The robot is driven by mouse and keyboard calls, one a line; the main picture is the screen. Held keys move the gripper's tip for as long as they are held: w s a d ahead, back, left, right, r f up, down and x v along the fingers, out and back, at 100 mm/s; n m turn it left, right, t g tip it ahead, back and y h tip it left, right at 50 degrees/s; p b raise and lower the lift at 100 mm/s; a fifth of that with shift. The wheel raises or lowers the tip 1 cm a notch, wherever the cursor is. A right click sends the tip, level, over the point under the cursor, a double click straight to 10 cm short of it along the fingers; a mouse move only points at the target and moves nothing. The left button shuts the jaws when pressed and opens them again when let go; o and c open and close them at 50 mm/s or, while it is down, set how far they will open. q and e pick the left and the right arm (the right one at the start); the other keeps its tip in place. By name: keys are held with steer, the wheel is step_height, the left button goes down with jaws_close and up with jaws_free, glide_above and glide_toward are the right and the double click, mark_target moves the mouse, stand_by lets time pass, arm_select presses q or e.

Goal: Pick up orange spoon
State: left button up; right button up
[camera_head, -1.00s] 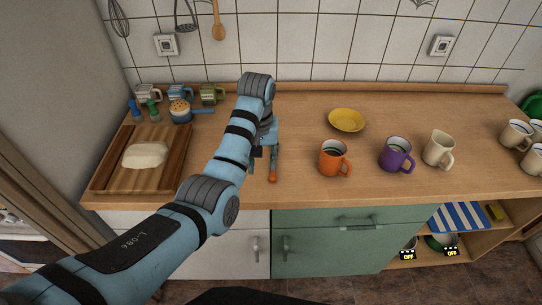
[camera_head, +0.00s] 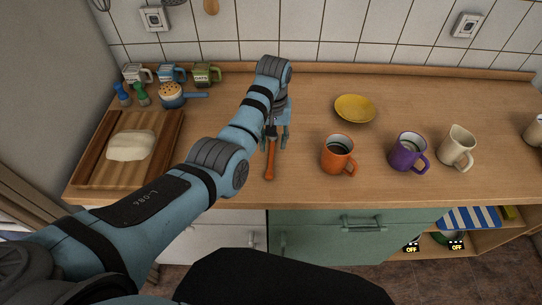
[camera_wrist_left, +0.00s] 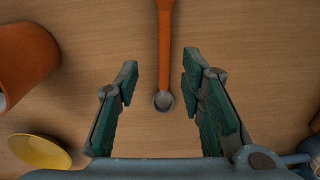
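The orange spoon (camera_head: 269,162) lies on the wooden counter with its handle toward the front edge. In the left wrist view its orange handle (camera_wrist_left: 165,42) runs from the top edge down to a grey bowl end between my fingers. My left gripper (camera_head: 278,136) is over the spoon's far end and hides part of it in the head view. In the left wrist view the gripper (camera_wrist_left: 160,68) is open, with one finger on each side of the spoon and a gap on both sides. My right gripper is not in view.
An orange mug (camera_head: 337,155), a purple mug (camera_head: 405,155) and a cream mug (camera_head: 457,148) stand to the right. A yellow bowl (camera_head: 355,108) is behind them. A cutting board (camera_head: 92,150) is at the left. Counter around the spoon is clear.

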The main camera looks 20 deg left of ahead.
mark_target(271, 154)
arm_select(q)
steer(key=f, duration=0.5)
steer(key=shift+w+a+f+b, duration=0.25)
steer(key=shift+a+f+b, duration=0.05)
steer(key=shift+f, duration=0.1)
steer(key=shift+s+r, duration=0.15)
steer(key=shift+r, duration=0.05)
jaws_close()
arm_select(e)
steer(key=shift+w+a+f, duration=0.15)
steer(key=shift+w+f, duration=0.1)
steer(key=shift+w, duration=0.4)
